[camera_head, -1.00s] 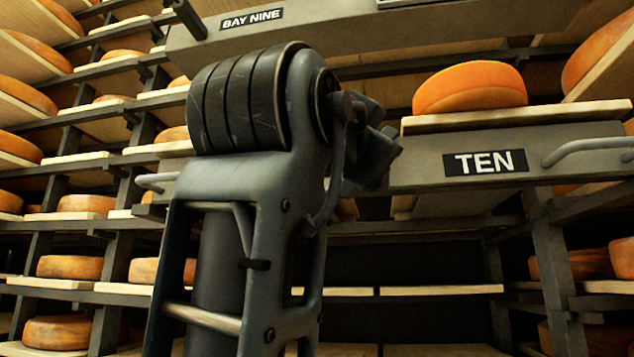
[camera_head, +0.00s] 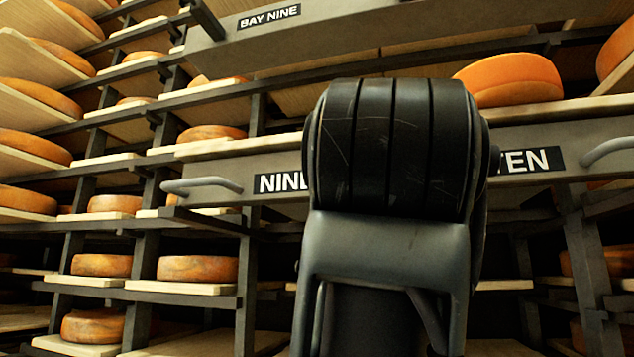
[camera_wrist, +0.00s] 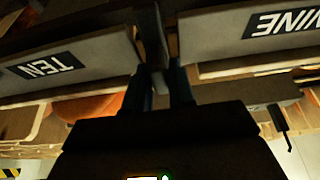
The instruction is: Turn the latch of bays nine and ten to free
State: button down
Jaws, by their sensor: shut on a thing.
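In the wrist view, which is turned upside down, my gripper (camera_wrist: 162,75) is at the gap between two grey fronts. Its two dark fingers are shut on a dark upright bar, the latch (camera_wrist: 152,36), between those fronts. The front labelled NINE (camera_wrist: 285,22) is on the right there, and TEN (camera_wrist: 48,67) on the left. In the head view, the NINE label (camera_head: 278,183) shows left of my arm and the TEN label (camera_head: 530,160) right of it. My arm hides the latch and gripper there. The exact turn of the latch is too dark to tell.
A grey beam (camera_head: 350,30) labelled BAY NINE runs above, with a dark lever (camera_head: 207,18) at its left end. Pull handles (camera_head: 203,186) stick out of the fronts. An orange cheese wheel (camera_head: 510,79) rests above TEN. Shelves of cheese fill the left.

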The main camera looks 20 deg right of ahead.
jog(key=shift+f, duration=0.1)
dwell(0.4)
jog(key=c, duration=1)
grip_release()
jog(key=shift+c, duration=0.2)
jog(key=b+v, duration=0.2)
jog(key=v, duration=0.5)
jog(key=shift+s+a, duration=0.2)
jog(key=shift+s, duration=0.1)
jog(key=shift+f, duration=0.1)
